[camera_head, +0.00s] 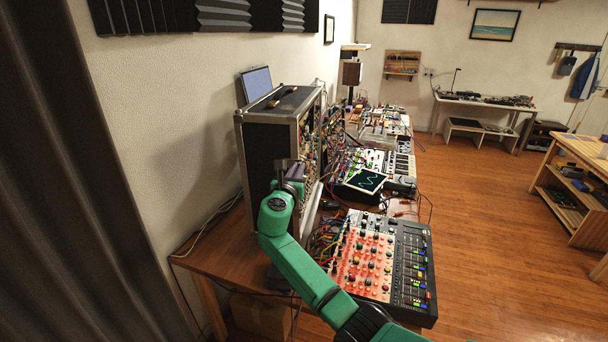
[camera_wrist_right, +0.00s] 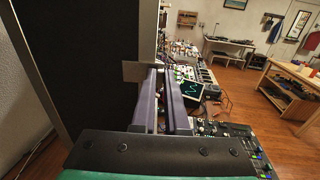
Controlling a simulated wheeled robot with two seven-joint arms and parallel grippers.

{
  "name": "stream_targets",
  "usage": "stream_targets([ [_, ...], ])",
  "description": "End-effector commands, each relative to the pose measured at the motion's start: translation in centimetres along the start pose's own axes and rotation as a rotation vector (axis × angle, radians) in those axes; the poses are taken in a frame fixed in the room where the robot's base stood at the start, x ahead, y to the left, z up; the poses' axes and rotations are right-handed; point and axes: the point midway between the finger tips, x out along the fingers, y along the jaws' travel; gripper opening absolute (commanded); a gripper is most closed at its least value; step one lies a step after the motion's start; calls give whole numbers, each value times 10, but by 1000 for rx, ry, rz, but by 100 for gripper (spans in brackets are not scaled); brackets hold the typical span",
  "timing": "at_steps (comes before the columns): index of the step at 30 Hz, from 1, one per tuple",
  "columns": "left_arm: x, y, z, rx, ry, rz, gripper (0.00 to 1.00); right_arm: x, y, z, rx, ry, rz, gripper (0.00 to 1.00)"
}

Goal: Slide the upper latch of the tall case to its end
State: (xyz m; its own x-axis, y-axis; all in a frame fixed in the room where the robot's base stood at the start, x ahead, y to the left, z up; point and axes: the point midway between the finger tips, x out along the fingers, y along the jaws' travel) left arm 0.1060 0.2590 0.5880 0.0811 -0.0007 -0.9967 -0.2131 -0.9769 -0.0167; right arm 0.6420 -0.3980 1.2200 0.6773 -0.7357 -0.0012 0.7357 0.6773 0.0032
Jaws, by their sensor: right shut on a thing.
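The tall case (camera_head: 258,152) is black with metal edges and stands upright on the wooden desk against the wall. In the right wrist view its dark side (camera_wrist_right: 95,70) fills the left. My right gripper (camera_head: 287,168) is at the near front edge of the case. Its two fingers (camera_wrist_right: 163,75) are close together, shut at a small grey metal plate (camera_wrist_right: 134,71) on that edge, which looks like the upper latch. The fingers hide most of it, so how far it has slid cannot be told. My left gripper is not in view.
A mixer with red-lit knobs (camera_head: 385,262) lies on the desk right of my arm. Cables and patch gear (camera_head: 345,150) crowd the desk beyond. A laptop (camera_head: 256,84) stands behind the case. A curtain (camera_head: 60,200) hangs at left; the floor (camera_head: 480,230) at right is clear.

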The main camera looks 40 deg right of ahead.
Motion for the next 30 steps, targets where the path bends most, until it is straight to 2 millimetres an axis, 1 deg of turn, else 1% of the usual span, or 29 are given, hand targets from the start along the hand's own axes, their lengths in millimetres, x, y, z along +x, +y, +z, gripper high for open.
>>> stream_targets([
  [3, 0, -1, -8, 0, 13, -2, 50, -1, 1, -2, -2, 3, 4, 0],
  [4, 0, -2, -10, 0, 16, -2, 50, -1, 1, -2, -2, 3, 4, 23],
  [5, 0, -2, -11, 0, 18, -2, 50, -1, 1, -2, -2, 3, 5, 34],
  [6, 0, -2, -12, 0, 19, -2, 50, -1, 1, -2, -2, 2, 4, 42],
  [15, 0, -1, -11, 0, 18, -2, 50, -1, 0, 0, -1, 0, 2, 42],
  [17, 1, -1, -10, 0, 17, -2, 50, -3, 0, -1, -1, -1, 3, 42],
  [20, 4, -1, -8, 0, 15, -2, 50, -14, 2, -2, 0, -2, 5, 42],
  [23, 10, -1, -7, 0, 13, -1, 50, -34, 1, -4, 2, 1, 5, 42],
  [30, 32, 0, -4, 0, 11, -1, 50, -105, 2, -6, 1, 2, 7, 42],
])
